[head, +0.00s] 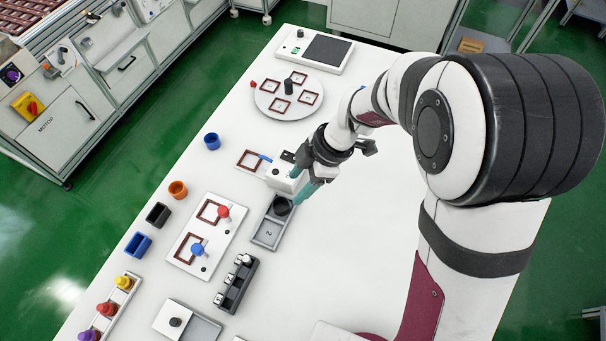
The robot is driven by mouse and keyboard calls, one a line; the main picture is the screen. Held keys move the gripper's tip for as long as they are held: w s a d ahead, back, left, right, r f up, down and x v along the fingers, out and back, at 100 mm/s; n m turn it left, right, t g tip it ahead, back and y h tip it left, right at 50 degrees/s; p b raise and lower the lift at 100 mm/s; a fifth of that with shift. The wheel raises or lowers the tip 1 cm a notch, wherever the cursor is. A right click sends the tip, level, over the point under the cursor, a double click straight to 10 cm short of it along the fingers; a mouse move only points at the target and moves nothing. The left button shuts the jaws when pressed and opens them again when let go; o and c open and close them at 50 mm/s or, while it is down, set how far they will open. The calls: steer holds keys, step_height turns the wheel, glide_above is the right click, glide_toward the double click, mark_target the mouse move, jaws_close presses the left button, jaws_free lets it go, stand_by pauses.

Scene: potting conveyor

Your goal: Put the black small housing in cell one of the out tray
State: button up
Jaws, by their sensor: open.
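The black small housing (283,206), a round dark cup, sits in the far cell of the grey out tray (265,246). The tray's near cell is empty and marked 2; any mark in the far cell is hidden. My gripper (296,188) is open, with its teal fingers pointing down at the far end of the tray. One finger is close beside the housing's right side. I cannot tell whether it touches the housing.
A white block (284,180) stands close beyond the tray. A blue round cup (212,141), an orange cup (178,190), a black square cup (158,214) and a blue square cup (138,244) stand left. A black slotted holder (235,286) is nearby.

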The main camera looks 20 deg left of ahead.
steer(key=s+d+r+m, duration=0.2)
steer(key=d+r+m, duration=0.5)
steer(key=r, duration=0.1)
steer(key=s+d+r+m+t+h, duration=0.1)
steer(key=s+d+r+m+h, duration=0.1)
steer(key=s+d+m, duration=1.1)
steer(key=d+r+m, duration=0.1)
steer(key=m, duration=0.9)
steer(key=shift+r+t, duration=0.2)
steer(key=shift+t, duration=0.1)
